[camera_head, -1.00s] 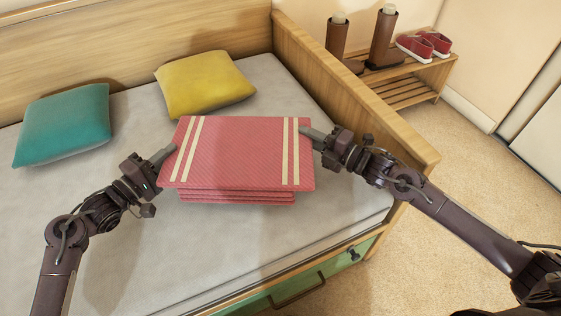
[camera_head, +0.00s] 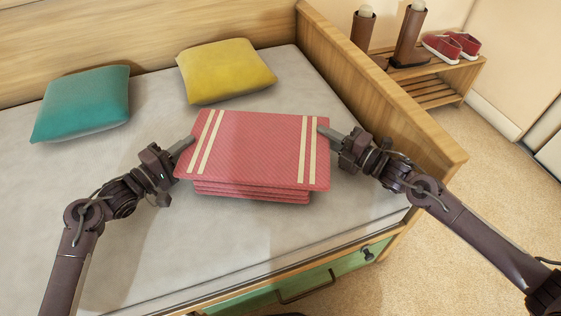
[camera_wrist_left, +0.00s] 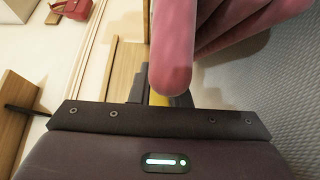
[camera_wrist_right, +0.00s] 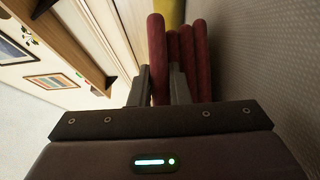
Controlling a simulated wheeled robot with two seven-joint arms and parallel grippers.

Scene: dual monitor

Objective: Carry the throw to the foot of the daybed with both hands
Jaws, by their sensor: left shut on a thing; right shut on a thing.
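The throw (camera_head: 255,145) is a folded red cloth with cream stripes near both ends, level over the daybed (camera_head: 160,230) in the head view. My left gripper (camera_head: 187,145) is shut on its left edge, and the pink-red fold (camera_wrist_left: 174,50) shows in the left wrist view. My right gripper (camera_head: 328,131) is shut on its right edge. In the right wrist view one fold (camera_wrist_right: 158,60) lies between the fingers, with the other layers beside it. I cannot tell whether the throw's underside touches the mattress.
A teal pillow (camera_head: 82,104) and a yellow pillow (camera_head: 226,70) lie behind the throw. The daybed's wooden end panel (camera_head: 390,95) stands to the right. Beyond it is a rack (camera_head: 430,90) with boots and red shoes (camera_head: 450,46). Mattress in front and left is bare.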

